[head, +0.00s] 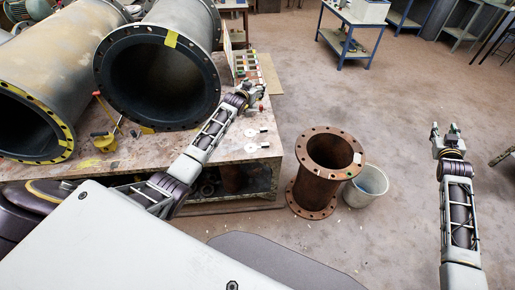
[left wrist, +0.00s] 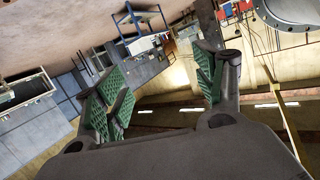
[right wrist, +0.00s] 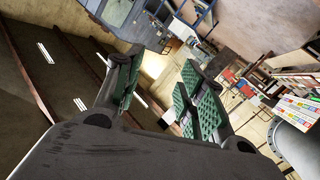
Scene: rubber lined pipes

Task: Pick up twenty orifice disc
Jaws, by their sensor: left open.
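Two small pale discs with tabs, which look like orifice discs, lie on the worktable near its right edge in the head view: an upper one (head: 250,132) and a lower one (head: 250,147). Their markings are too small to read. My left gripper (head: 251,91) is beyond them, above the table's right side by the small rack of coloured labels. In the left wrist view its green-padded fingers (left wrist: 162,82) are apart with nothing between them. My right gripper (head: 446,131) is over the open floor at the right. Its fingers (right wrist: 160,85) are apart and empty.
Two large lined pipes, one with a black flange (head: 103,75) and one with a yellow-marked flange (head: 67,140), fill the worktable (head: 150,152). A rusty flanged pipe (head: 326,180) and a white bucket (head: 367,185) stand on the floor. The floor at right is mostly clear.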

